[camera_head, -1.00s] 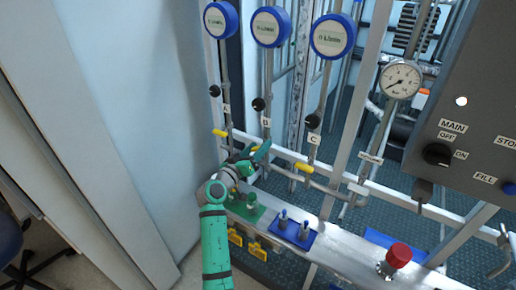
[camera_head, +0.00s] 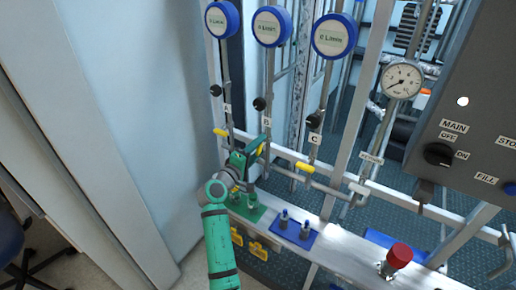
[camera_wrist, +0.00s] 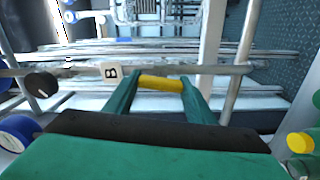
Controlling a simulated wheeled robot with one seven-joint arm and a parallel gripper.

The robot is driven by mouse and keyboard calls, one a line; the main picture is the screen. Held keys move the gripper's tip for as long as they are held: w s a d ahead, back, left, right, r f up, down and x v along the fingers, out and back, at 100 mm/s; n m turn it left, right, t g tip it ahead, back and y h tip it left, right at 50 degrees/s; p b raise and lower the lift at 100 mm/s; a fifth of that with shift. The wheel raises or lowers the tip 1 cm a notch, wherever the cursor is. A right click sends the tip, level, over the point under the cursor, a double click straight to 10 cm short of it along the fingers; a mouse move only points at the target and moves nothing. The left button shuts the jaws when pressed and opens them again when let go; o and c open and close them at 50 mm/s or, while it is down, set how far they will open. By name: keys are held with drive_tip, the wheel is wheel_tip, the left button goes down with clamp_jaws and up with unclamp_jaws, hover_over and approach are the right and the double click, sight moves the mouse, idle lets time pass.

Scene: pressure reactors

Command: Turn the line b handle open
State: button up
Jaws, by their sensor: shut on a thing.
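The line B handle (camera_head: 261,149) is a small yellow lever low on the pipe marked B (camera_head: 266,122). In the wrist view this yellow handle (camera_wrist: 160,83) lies between my green fingers, nearly in line with its pipe and slightly tilted. The B label (camera_wrist: 112,73) is just left of it. My gripper (camera_head: 255,150) is shut on the handle; its fingertips also show in the wrist view (camera_wrist: 160,90). My gripper partly hides the handle in the head view.
Yellow handles on line A (camera_head: 220,132) and line C (camera_head: 305,167) sit crosswise to their pipes on either side. A metal shelf (camera_head: 340,248) below holds a green block (camera_head: 245,208), a blue block (camera_head: 291,230) and a red knob (camera_head: 398,256).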

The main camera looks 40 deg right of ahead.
drive_tip(key=shift+a+n, duration=0.1)
drive_tip(key=shift+n, duration=0.8)
drive_tip(key=shift+w, duration=0.15)
drive_tip(key=o, duration=1)
drive_tip(key=shift+f, duration=0.1)
drive_tip(key=shift+o, duration=0.2)
drive_tip(key=shift+s, duration=0.2)
drive_tip(key=v, duration=1)
drive_tip(key=shift+s+a, duration=0.2)
drive_tip(key=shift+a, duration=0.05)
